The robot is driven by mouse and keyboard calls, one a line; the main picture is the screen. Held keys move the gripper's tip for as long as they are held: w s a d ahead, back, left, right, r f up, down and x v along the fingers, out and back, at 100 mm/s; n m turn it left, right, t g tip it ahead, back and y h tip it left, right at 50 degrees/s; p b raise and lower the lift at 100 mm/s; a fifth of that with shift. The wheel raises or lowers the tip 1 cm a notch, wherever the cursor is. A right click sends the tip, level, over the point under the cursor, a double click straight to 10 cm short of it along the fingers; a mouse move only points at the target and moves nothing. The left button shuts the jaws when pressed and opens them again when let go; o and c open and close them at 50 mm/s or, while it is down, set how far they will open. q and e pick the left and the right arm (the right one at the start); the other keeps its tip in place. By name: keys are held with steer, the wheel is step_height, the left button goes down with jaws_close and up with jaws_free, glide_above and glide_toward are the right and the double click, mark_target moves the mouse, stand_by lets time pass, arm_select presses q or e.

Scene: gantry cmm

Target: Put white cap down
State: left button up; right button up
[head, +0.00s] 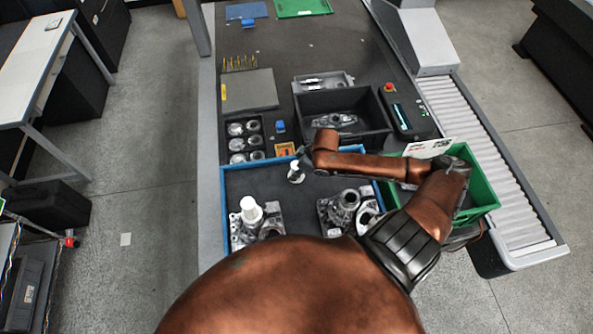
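A white cap (251,209) stands upright on a metal casting (258,226) at the left of the blue-edged tray (223,184). My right arm reaches in from the right, and its gripper (301,161) is low over the back middle of the tray. A second small white piece (295,174) is right at the fingertips; I cannot tell whether it is held or only touching. The fingers are small and partly hidden by the wrist. The gripper is apart from the white cap on the casting. My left gripper is not in view.
A second casting (344,211) sits at the tray's right. Behind are a black bin (384,133), a holder with round metal parts (238,142) and a grey plate (249,91). A green bin (484,191) stands right, partly under my arm, beside a roller conveyor (480,150). The tray's middle has bare floor.

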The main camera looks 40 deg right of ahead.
steer(key=o, duration=0.4)
steer(key=shift+r, duration=0.1)
steer(key=p+v, duration=0.1)
steer(key=v, duration=1.1)
